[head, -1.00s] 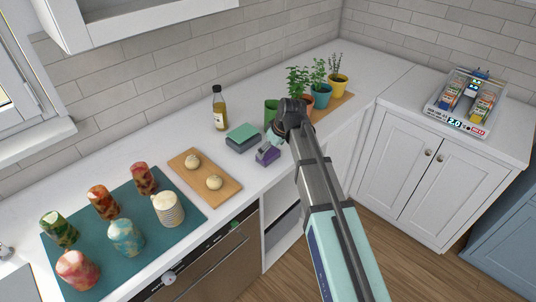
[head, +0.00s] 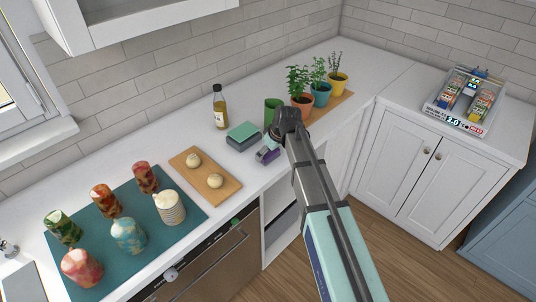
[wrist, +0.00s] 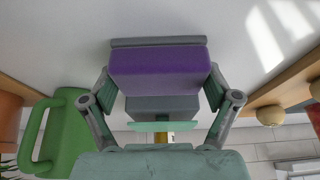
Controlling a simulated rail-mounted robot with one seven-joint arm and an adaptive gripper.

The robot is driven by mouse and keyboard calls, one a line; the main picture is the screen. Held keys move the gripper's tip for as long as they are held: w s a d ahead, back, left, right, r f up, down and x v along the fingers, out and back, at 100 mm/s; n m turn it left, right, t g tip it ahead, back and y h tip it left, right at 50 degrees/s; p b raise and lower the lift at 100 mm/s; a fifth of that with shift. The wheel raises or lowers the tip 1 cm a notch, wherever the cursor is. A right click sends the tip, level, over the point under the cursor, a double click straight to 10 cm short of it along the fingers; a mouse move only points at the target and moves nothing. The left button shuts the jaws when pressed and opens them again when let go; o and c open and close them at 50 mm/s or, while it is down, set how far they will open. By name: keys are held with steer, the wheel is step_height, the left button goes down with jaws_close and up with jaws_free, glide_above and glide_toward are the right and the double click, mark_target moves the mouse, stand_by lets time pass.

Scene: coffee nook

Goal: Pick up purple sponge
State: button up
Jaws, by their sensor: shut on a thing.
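The purple sponge (head: 264,156) is near the counter's front edge in the head view, partly hidden by my gripper (head: 272,145). In the wrist view the purple sponge (wrist: 160,69) has a grey layer along its far edge. My gripper (wrist: 160,82) has one finger on each side of it and is shut on it. I cannot tell whether the sponge is clear of the counter. A stack with a green top and grey body (head: 243,136) sits just behind and to the left of it in the head view.
A green mug (wrist: 62,135) stands close beside my gripper. Potted herbs (head: 300,100) stand on a wooden board to the right. A cutting board (head: 222,192) with two round buns lies left, beside a teal mat (head: 95,270) with several cups. An oil bottle (head: 219,108) stands behind.

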step_height(320, 180, up, 20)
steer(key=b, duration=0.5)
stand_by(0.4)
steer(key=shift+o, duration=1.2)
steer(key=c, duration=0.5)
steer(key=shift+a+r, duration=0.1)
